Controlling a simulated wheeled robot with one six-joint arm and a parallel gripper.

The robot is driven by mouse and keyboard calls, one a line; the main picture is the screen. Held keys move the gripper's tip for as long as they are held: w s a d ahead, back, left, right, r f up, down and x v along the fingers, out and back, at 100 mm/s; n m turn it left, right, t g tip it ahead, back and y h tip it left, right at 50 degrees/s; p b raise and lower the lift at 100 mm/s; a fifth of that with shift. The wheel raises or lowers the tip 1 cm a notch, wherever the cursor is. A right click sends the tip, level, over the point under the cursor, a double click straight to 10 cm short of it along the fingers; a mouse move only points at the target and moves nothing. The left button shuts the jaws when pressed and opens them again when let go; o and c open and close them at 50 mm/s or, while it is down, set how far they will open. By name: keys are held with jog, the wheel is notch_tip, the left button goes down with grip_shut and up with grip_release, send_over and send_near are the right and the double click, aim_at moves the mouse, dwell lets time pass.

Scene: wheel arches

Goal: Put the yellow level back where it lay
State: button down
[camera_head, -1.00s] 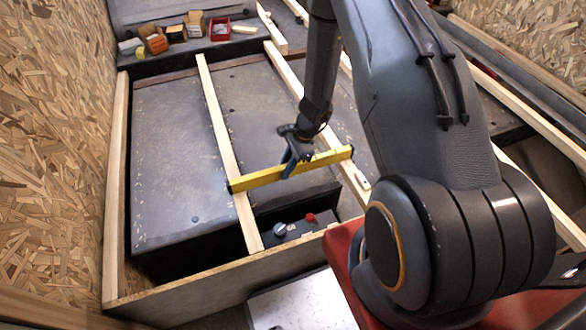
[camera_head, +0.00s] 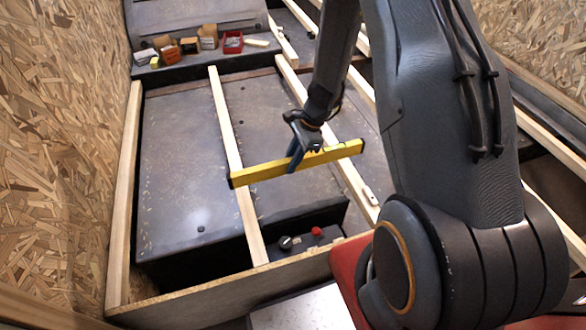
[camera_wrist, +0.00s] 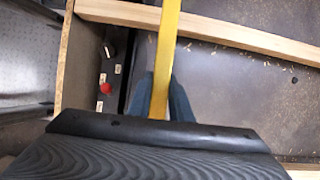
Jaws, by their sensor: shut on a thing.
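The yellow level (camera_head: 270,170) is a long bar with dark ends, seen in the head view over the dark wheel arch box. My gripper (camera_head: 296,160) is shut on it near its middle. The level spans sideways across two pale wooden battens (camera_head: 236,150); whether it touches them or hangs just above, I cannot tell. In the wrist view the level (camera_wrist: 167,50) runs up and down the picture between my two fingers (camera_wrist: 160,100). Its lower part is hidden by my wrist.
A panel with a red button (camera_head: 316,231) and a knob (camera_head: 285,242) sits at the box's front. Small open boxes (camera_head: 208,36) and a red tray (camera_head: 232,42) stand on the back ledge. An OSB wall (camera_head: 60,150) closes the left side.

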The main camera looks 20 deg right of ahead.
jog(key=w+a+f+n+g+h+b, duration=0.1)
jog(key=w+a+f+n+b, duration=0.1)
jog(key=w+a+n+b, duration=0.6)
jog(key=w+a+f+n+g+h+b, duration=0.25)
jog(key=a+b, duration=0.25)
jog(key=a, duration=0.8)
jog(key=w+a+f+n+g+h+b, duration=0.15)
jog(key=w+a+n+b, duration=0.25)
jog(key=a+n+b, duration=0.45)
jog(key=shift+w+a+f+m+t+y+b, duration=0.15)
jog(key=shift+a+f+m+b, duration=0.2)
jog(key=shift+f, duration=1.35)
jog(key=shift+s+a+f+m+t+y+b, duration=0.15)
jog(key=shift+f+m+b, duration=0.35)
jog(key=shift+f, duration=1.2)
jog(key=shift+w+a+f+m+y+b, duration=0.15)
jog(key=shift+a+f+m+b, duration=0.2)
jog(key=shift+f, duration=1.35)
jog(key=c, duration=1.5)
grip_release()
jog(key=shift+c, duration=0.2)
jog(key=shift+d, duration=0.1)
jog(key=p+v, duration=0.1)
jog(key=v, duration=0.6)
jog(key=shift+w+r, duration=0.2)
jog(key=shift+r, duration=0.15)
jog(key=shift+r, duration=0.1)
